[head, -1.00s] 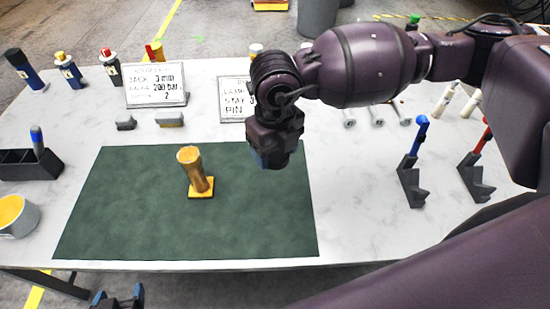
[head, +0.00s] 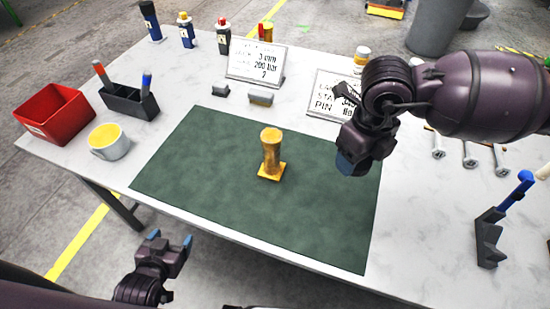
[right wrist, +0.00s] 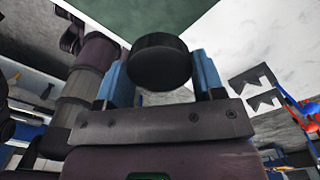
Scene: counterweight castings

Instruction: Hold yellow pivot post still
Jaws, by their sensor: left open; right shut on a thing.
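The yellow pivot post (head: 271,148) stands upright on its square yellow foot on the green mat (head: 205,165), free of both grippers. My left gripper (head: 169,240) is open and empty, off the table's front edge, in front and to the left of the post. My right gripper (head: 352,165) is over the right part of the mat, to the right of the post. In the right wrist view its blue-tipped fingers are shut on a dark round-ended thing (right wrist: 160,62). The rest of that thing is hidden.
A cup with yellow contents (head: 108,141), a black holder (head: 130,101) and a red bin (head: 55,112) lie at left. Two sign plates (head: 257,62) and small grey blocks stand behind the mat. Bolts and a grey stand (head: 488,240) are at right. The mat around the post is clear.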

